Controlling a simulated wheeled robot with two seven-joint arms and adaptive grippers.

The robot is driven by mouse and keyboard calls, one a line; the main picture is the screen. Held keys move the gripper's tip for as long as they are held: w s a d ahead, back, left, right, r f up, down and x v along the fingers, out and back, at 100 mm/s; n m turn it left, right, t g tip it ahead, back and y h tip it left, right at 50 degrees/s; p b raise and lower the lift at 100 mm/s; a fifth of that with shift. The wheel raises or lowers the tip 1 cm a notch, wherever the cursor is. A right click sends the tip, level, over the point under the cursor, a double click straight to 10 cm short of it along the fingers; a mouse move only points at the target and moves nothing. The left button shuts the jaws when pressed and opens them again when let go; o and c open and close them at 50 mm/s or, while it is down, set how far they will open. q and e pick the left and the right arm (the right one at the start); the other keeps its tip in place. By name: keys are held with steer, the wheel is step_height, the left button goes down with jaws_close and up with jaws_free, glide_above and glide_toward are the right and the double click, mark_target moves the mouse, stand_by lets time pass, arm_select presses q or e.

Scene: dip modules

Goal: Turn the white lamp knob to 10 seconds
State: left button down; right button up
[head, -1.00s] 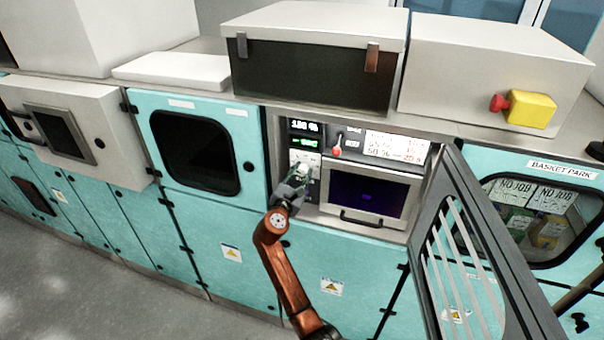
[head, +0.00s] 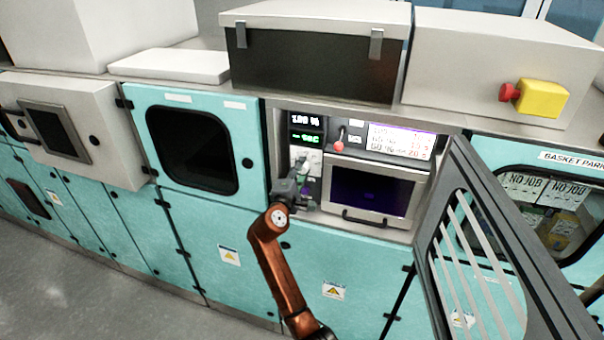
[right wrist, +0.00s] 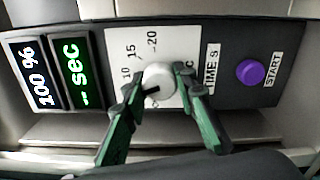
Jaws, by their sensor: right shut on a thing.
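The white lamp knob (right wrist: 159,78) sits on a white dial plate marked 10, 15 and 20, seen sideways in the right wrist view. Its dark pointer mark faces lower left in that picture, below the 10 label. My right gripper (right wrist: 160,92) has its green-sided fingers on both sides of the knob, shut on it. The green display (right wrist: 77,72) reads "-- sec". My left gripper is not in view.
A purple START button (right wrist: 250,73) is beside the dial, and a "100 %" display (right wrist: 38,74) is at its other side. A red-tipped lever (head: 338,145) and a dark-windowed drawer (head: 370,190) are right of the panel. The open grille door (head: 440,235) stands at right.

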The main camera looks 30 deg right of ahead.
steer(key=shift+f+m+b, duration=0.1)
steer(key=shift+m+b, duration=0.85)
steer(key=shift+m, duration=0.95)
steer(key=o, duration=1.2)
steer(key=shift+c, duration=0.2)
steer(key=v, duration=1.2)
